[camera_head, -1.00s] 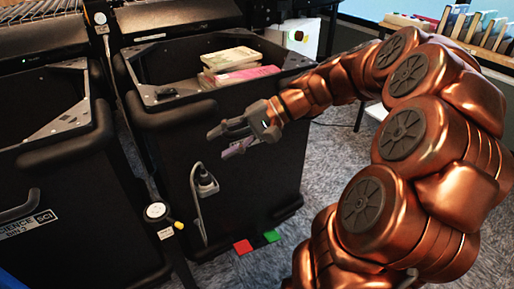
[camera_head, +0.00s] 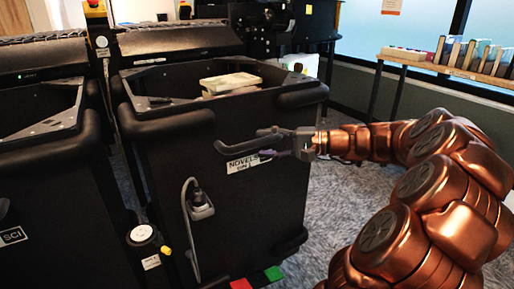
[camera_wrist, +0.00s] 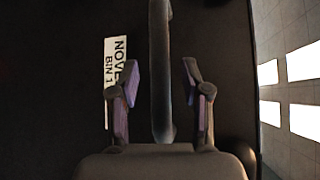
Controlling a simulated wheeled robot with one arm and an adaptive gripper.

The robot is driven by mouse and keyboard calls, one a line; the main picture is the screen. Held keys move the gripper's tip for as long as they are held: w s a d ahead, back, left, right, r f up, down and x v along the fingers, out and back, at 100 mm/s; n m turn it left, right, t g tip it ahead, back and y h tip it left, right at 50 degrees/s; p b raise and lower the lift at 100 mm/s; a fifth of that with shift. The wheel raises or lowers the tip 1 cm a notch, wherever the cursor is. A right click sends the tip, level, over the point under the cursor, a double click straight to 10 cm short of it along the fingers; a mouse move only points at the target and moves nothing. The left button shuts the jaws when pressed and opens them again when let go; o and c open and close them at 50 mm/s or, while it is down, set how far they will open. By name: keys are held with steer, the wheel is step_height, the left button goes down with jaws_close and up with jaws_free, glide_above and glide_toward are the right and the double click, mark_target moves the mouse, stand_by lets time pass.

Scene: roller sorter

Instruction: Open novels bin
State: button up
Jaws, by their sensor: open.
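The black novels bin (camera_head: 235,215) stands at the middle, its front carrying a white label (camera_head: 242,163) that reads "NOVELS BIN 1". The label also shows in the wrist view (camera_wrist: 112,52). A dark bar handle (camera_head: 235,146) sits on the bin's front just above the label. In the wrist view the handle (camera_wrist: 161,60) runs between my two fingers, with a gap on each side. My gripper (camera_head: 283,143) is open at the right part of the handle. Contact with the handle cannot be told.
Another black bin (camera_head: 50,190) marked "SCI" stands close on the left. A post with a white round button (camera_head: 142,234) is between them. Books (camera_head: 230,82) lie in the novels bin. A bookshelf table (camera_head: 450,70) stands at the back right.

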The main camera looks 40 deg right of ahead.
steer(key=shift+x, duration=1.45)
jaws_close()
